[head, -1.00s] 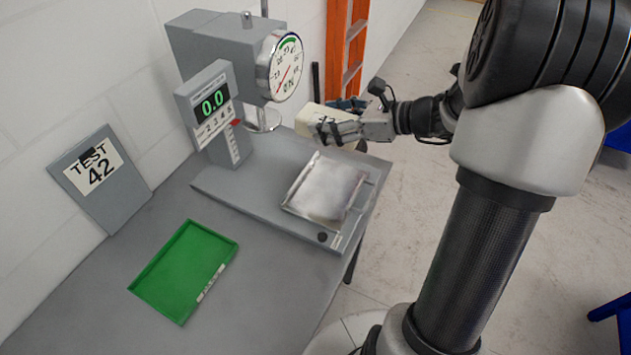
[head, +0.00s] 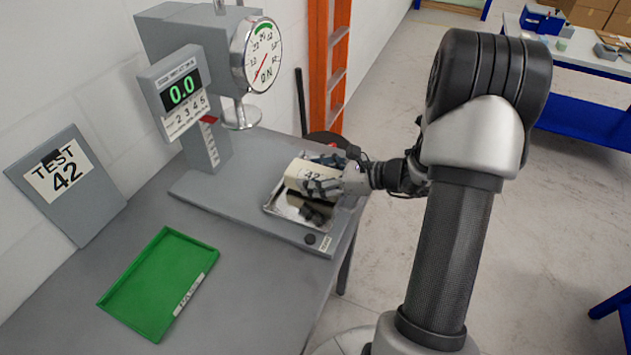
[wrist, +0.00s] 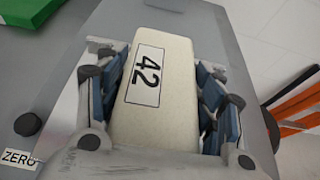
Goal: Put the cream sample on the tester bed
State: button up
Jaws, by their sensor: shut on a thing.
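The cream sample (head: 304,175) is a pale block with a "42" label. My gripper (head: 322,172) is shut on it and holds it over the tester bed (head: 290,211), a shiny square metal tray on the grey tester base. In the wrist view the cream sample (wrist: 157,85) lies between my gripper's two blue-padded fingers (wrist: 160,100). I cannot tell whether its underside touches the bed. A dark shadow or reflection of the gripper shows on the bed's near part. Much of the bed is hidden under the sample.
The tester's dial gauge (head: 262,55) and round press foot (head: 240,116) stand behind and left of the bed. A display (head: 182,92) reads 0.0. A green tray (head: 160,284) and a "TEST 42" board (head: 65,185) are at left. A knob (head: 310,239) sits near the base's front edge.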

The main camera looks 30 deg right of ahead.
jog(key=shift+f, duration=0.4)
jog(key=shift+f, duration=0.2)
jog(key=o, duration=0.9)
jog(key=shift+r, duration=0.15)
jog(key=shift+s+d+r, duration=0.15)
jog(key=shift+d+r, duration=0.05)
jog(key=p+v, duration=0.3)
jog(key=v, duration=0.8)
jog(key=shift+s+d+p, duration=0.1)
jog(key=shift+s+p, duration=0.15)
jog(key=shift+p, duration=0.05)
